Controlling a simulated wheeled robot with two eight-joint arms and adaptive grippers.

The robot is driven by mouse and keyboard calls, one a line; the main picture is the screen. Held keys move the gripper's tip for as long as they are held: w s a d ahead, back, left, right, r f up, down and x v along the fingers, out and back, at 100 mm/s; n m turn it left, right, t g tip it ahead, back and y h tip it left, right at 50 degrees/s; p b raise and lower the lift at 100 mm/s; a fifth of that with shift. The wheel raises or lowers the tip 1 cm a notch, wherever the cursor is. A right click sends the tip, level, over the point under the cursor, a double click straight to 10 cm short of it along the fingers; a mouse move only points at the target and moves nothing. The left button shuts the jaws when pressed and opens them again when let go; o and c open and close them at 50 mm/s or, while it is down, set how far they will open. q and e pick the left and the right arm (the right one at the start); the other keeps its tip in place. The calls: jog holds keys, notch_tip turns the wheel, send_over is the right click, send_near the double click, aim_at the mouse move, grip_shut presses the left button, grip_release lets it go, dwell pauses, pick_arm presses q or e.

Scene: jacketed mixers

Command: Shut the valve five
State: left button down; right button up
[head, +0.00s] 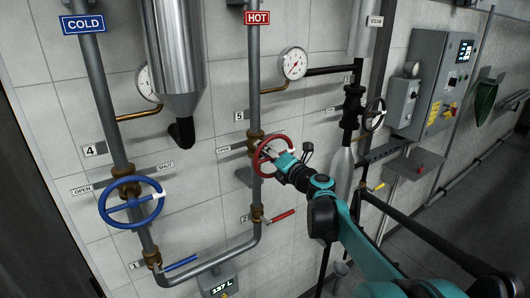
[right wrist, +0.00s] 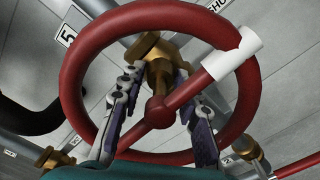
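Valve five is a red handwheel (head: 273,156) on the vertical pipe under the HOT sign, near the "5" label. My right gripper (head: 277,158) is at this wheel, coming from the lower right. In the right wrist view the red wheel (right wrist: 72,75) fills the middle, with a white band on its upper right rim and spoke. My right gripper's fingers (right wrist: 156,78) reach inside the rim, apart, on either side of the hub and brass stem (right wrist: 158,65). I cannot tell whether they touch the spoke. My left gripper is not in view.
A blue handwheel (head: 131,204) is on the COLD pipe at left, with OPEN and SHUT plates. A red lever (head: 283,215) and blue lever (head: 181,263) sit lower. A dark handwheel (head: 374,115) and grey control box (head: 432,85) are to the right.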

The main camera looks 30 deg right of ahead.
jog(key=s+d, duration=0.1)
jog(key=s, duration=1.1)
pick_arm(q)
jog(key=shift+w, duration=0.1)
